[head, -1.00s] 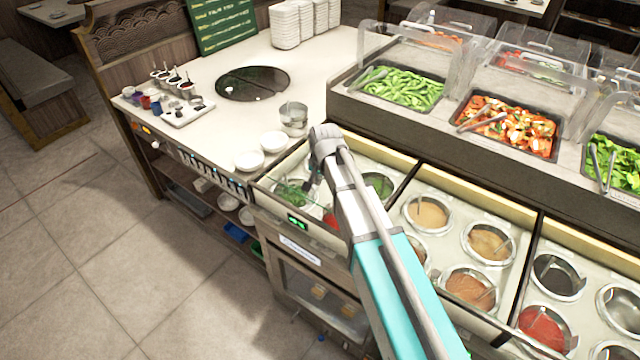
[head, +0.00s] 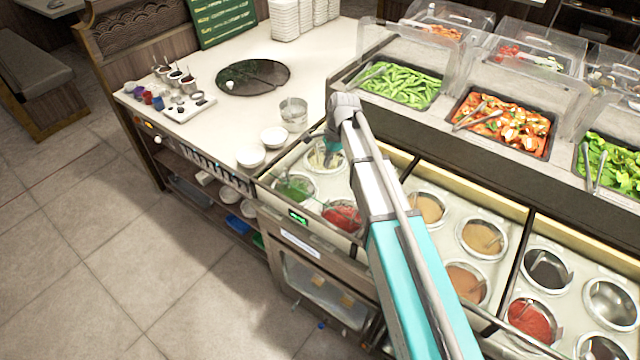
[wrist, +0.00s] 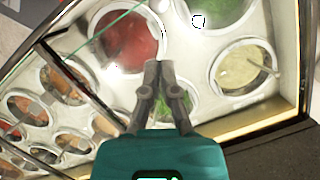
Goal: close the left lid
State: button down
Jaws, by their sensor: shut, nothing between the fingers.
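The left compartment of sauce wells (head: 268,181) stands at the near left of the counter. It holds a green well (head: 295,187), a red well (head: 342,216) and a cream well (head: 318,163). A clear left lid is hard to make out. A thin greenish line (wrist: 110,30) crossing near the red well (wrist: 128,42) in the wrist view may be a clear pane's edge. My gripper (head: 331,153) is shut and empty, over the back of this compartment near the cream well. In the wrist view its fingertips (wrist: 158,66) are together between wells. My arm hides the compartment's right part.
Two white bowls (head: 250,155) and a metal pot (head: 293,114) stand on the counter just left. More sauce compartments (head: 507,271) lie to the right. A raised food display with clear covers (head: 532,72) stands behind.

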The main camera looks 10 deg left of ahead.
aim_at(310, 194)
jog(key=shift+f, duration=0.1)
jog(key=b+x, duration=0.9)
jog(key=shift+s+a+f+b, duration=0.1)
jog(key=shift+a+f+b, duration=0.1)
jog(key=shift+f+b, duration=0.2)
dwell(0.3)
dwell(0.5)
jog(key=s, duration=0.1)
jog(key=s+a, duration=0.1)
jog(key=s, duration=0.1)
jog(key=s+a, duration=0.1)
jog(key=s, duration=0.1)
jog(key=shift+a, duration=0.2)
jog(key=shift+w, duration=0.1)
jog(key=shift+r, duration=0.2)
jog(key=p+v, duration=0.9)
jog(key=shift+w+d+r+p, duration=0.15)
jog(key=shift+r+p, duration=0.15)
jog(key=shift+p, duration=0.1)
jog(key=shift+d, duration=0.1)
dwell(0.6)
